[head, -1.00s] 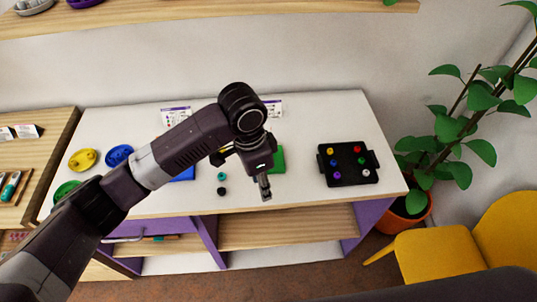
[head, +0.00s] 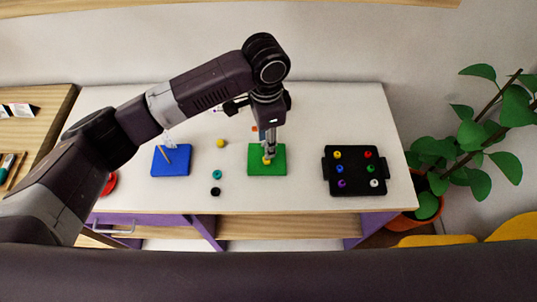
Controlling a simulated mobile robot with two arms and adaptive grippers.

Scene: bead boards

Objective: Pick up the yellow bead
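My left gripper (head: 268,155) points down over the green board (head: 255,170). Its fingers look close together. A small yellow piece (head: 267,161) shows at the fingertips; I cannot tell whether it is gripped or sits on the board. A loose yellow bead (head: 221,143) lies on the white table between the blue board and the green board, left of the gripper and apart from it. Another yellow bead (head: 337,154) sits in the black tray (head: 357,189) at the right. My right gripper is not in view.
A teal bead (head: 217,174) and a black bead (head: 215,191) lie left of the green board. A red dish (head: 109,184) is partly hidden by my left arm. A plant (head: 480,135) stands at the right.

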